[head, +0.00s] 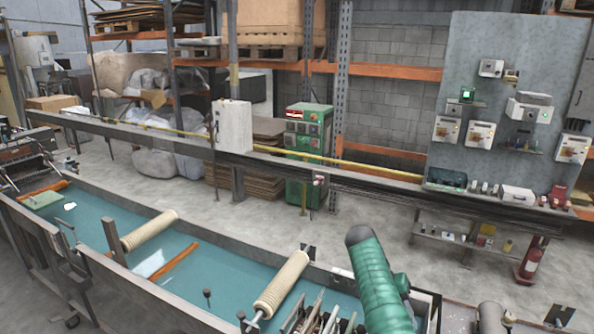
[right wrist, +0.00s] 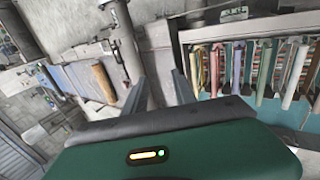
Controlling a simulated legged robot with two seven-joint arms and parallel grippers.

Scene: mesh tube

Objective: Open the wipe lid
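No wipe container or wipe lid can be made out for certain in either view. On the ledge under the grey panel in the head view stand a dark green box (head: 447,179), a white box (head: 517,195) and a small red item (head: 558,195). They are too small to tell whether one has a lid. My right gripper (right wrist: 160,88) shows in the right wrist view with its two dark fingers apart and nothing between them. A green arm link of mine rises at bottom centre of the head view. My left gripper is not seen.
A teal-bottomed trough (head: 195,262) with cream rollers (head: 283,284) runs across the front. A long dark rail (head: 355,187) lies beyond it. The grey panel (head: 480,70) carries several devices. Coloured strips (right wrist: 265,72) hang at right in the wrist view.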

